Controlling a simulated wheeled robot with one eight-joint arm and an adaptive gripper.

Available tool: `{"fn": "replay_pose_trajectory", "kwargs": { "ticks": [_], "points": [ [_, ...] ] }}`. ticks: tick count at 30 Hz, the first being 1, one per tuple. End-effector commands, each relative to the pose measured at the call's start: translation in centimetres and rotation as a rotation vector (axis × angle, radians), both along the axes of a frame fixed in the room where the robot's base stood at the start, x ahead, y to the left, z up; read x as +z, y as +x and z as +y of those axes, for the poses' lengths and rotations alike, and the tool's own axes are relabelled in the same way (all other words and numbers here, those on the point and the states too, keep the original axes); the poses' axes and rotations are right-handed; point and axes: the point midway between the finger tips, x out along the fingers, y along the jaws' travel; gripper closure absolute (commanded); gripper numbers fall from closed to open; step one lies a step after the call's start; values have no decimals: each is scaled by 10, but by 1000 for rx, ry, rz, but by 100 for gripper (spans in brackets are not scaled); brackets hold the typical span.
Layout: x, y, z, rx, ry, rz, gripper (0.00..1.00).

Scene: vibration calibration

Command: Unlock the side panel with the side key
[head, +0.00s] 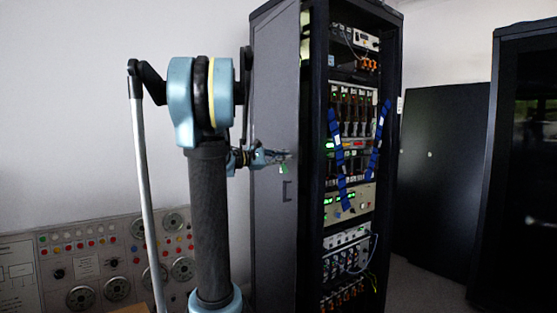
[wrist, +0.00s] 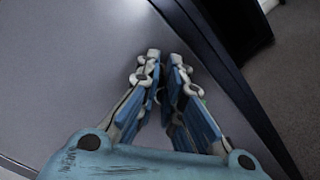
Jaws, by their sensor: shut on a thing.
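The side panel (head: 275,75) is the tall grey face on the left of the black rack, with a dark handle (head: 287,190) on it. In the wrist view the panel (wrist: 85,75) fills the left and middle. My gripper (head: 287,155) is in front of the panel, above the handle. In the wrist view my gripper (wrist: 164,60) points at the panel with its fingertips close together. A small green piece, apparently part of the side key (head: 283,169), hangs just below the fingertips. The key's shaft and any lock are hidden or too small to tell, so contact with the panel is unclear.
The rack's open front (head: 350,105) holds lit modules and blue straps. Black cabinets (head: 440,180) stand to the right. A control panel with dials (head: 100,260) is low on the left. Bare floor (wrist: 275,90) shows beyond the panel's edge in the wrist view.

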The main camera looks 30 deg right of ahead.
Motion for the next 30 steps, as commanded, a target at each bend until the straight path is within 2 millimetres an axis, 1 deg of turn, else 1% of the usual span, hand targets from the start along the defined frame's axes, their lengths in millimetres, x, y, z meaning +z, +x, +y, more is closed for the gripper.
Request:
{"fn": "replay_pose_trajectory", "kwargs": {
  "ticks": [9,15,21,30],
  "points": [
    [-3,-2,0,-1,-23,-287,100],
    [-5,-3,0,-1,-34,-434,100],
    [-7,-3,0,-3,-41,-534,100],
    [-8,-4,0,-3,-46,-600,100]
  ]
}}
